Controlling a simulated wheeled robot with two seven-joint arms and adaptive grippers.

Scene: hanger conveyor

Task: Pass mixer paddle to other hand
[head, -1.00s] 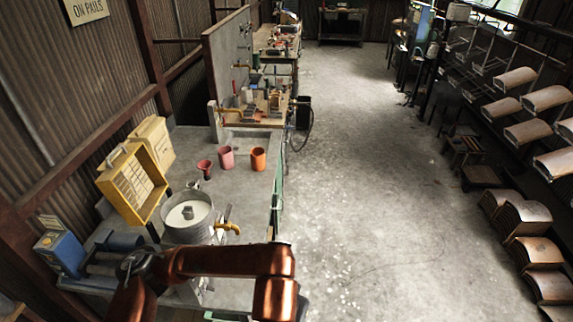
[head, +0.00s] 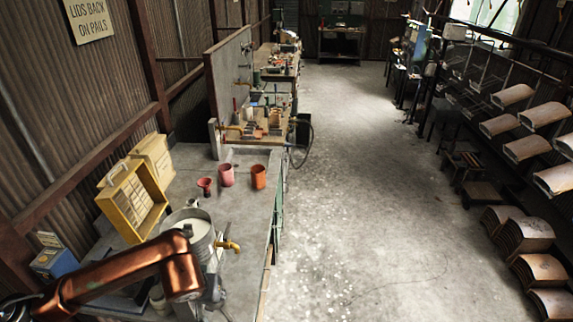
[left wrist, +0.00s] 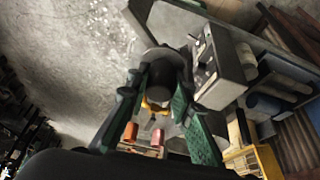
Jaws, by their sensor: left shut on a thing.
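In the left wrist view my left gripper (left wrist: 155,88) has its two green fingers closed around a dark, round piece, which I take to be the mixer paddle (left wrist: 161,73). A grey rounded edge shows around it; its full shape is hidden. In the head view my copper left arm crosses the lower left, in front of the metal pail (head: 200,228) with pale contents. My right gripper is in neither view.
On the bench stand a yellow slatted box (head: 132,203), a dark red cup (head: 205,186), a pink cup (head: 226,175) and an orange cup (head: 258,177). A brass tap (head: 229,246) sticks out from the pail.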

